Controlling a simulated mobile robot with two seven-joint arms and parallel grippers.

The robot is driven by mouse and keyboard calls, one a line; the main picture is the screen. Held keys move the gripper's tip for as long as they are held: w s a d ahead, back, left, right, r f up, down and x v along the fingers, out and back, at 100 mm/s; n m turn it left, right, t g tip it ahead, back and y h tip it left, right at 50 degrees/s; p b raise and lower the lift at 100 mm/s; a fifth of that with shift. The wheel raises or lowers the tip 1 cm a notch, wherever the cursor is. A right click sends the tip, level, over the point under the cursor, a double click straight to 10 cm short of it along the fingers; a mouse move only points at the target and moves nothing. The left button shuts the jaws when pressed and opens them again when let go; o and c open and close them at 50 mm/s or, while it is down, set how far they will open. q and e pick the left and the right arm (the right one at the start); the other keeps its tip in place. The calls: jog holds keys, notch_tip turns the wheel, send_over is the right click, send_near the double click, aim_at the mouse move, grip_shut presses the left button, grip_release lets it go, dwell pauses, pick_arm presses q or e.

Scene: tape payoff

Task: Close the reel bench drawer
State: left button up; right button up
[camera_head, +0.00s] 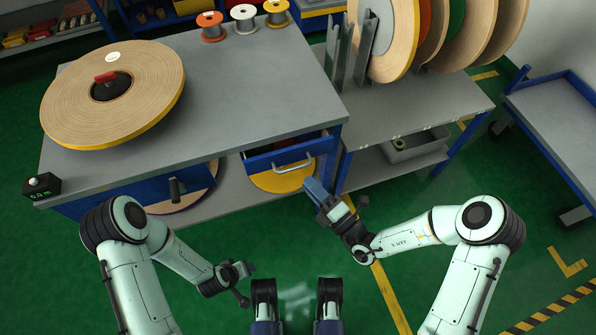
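The reel bench (245,75) has a grey top and blue frame. Its drawer (262,161), at the bench's right end, stands partly pulled out, with a dark gap showing behind its blue front. A light bar handle (293,165) is on that front. My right gripper (312,186) is just below and right of the drawer front, its blue fingertips near the front's lower right corner. I cannot tell whether they touch it, or whether the fingers are apart. My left gripper (246,268) is low in front of the bench, away from the drawer; its finger opening is unclear.
A large tape reel (150,85) and several small spools (243,17) are on the bench top. A yellow-faced disc (275,182) lies below the drawer. A rack with upright reels (390,35) adjoins at right. Green floor is clear in front.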

pick_arm(q)
jog(key=shift+s+a+f+g+b, duration=0.2)
jog(key=shift+s+f+b, duration=0.1)
jog(key=shift+s+f, duration=0.35)
jog(key=shift+s+a+f+g+b, duration=0.1)
jog(key=shift+s+f+g+b, duration=0.15)
jog(key=shift+s+f, duration=0.3)
pick_arm(e)
jog(key=x, duration=0.6)
pick_arm(q)
jog(key=shift+d, duration=0.1)
pick_arm(e)
grip_shut()
